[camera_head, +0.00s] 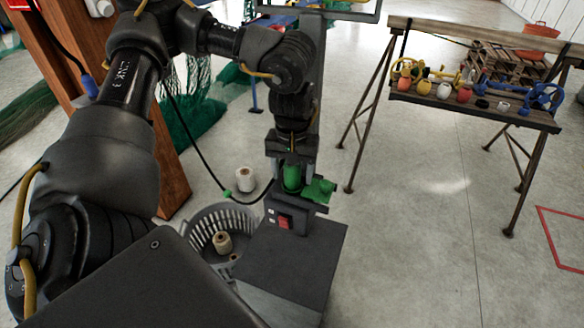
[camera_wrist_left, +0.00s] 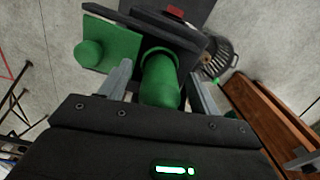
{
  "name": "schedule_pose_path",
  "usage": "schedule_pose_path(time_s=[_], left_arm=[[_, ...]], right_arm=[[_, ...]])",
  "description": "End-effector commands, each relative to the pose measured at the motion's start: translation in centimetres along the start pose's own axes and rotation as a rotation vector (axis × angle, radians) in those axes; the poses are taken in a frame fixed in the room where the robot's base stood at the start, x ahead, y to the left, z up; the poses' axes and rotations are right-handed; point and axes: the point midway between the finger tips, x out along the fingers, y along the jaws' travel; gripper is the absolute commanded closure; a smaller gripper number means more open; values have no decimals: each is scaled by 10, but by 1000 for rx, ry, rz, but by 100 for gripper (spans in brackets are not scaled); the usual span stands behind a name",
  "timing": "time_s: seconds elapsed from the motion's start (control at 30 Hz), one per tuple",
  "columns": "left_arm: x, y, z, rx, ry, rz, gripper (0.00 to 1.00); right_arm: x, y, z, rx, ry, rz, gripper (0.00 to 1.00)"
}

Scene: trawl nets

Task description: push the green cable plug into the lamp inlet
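The green plug (camera_head: 291,178) stands upright at the top of a dark lamp box (camera_head: 300,248), below my left gripper (camera_head: 292,158). In the left wrist view the green plug (camera_wrist_left: 160,80) lies between the two fingers of my left gripper (camera_wrist_left: 161,72). Narrow gaps show on both sides, so the fingers look open around it. The plug's far end meets the lamp inlet area; the contact is hidden, so I cannot tell how deep it sits. A green flap (camera_head: 319,190) with a round bump stands beside it. My right gripper is not in view.
A grey basket (camera_head: 208,225) holding a twine spool (camera_head: 222,242) stands left of the box. A white spool (camera_head: 245,180) is on the floor behind. A black cable (camera_head: 197,150) hangs near a wooden post (camera_head: 165,175). A trestle bench (camera_head: 480,95) with floats stands back right; floor between is clear.

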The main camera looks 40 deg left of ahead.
Motion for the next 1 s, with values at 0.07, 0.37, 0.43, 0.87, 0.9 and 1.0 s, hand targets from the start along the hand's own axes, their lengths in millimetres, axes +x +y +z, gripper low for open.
schedule_pose_path(time_s=[0.07,0.37,0.43,0.87,0.9,1.0], left_arm=[[0,0,0,0,0,0,37],[-16,0,-1,0,3,1,37],[-29,0,-1,0,5,1,37],[-104,0,0,0,2,-1,37],[-106,0,0,0,1,-1,37],[-108,0,0,-1,0,-1,37]], right_arm=[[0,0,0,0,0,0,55],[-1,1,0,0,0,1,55],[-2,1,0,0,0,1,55],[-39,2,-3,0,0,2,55],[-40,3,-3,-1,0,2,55],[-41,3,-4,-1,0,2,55]])
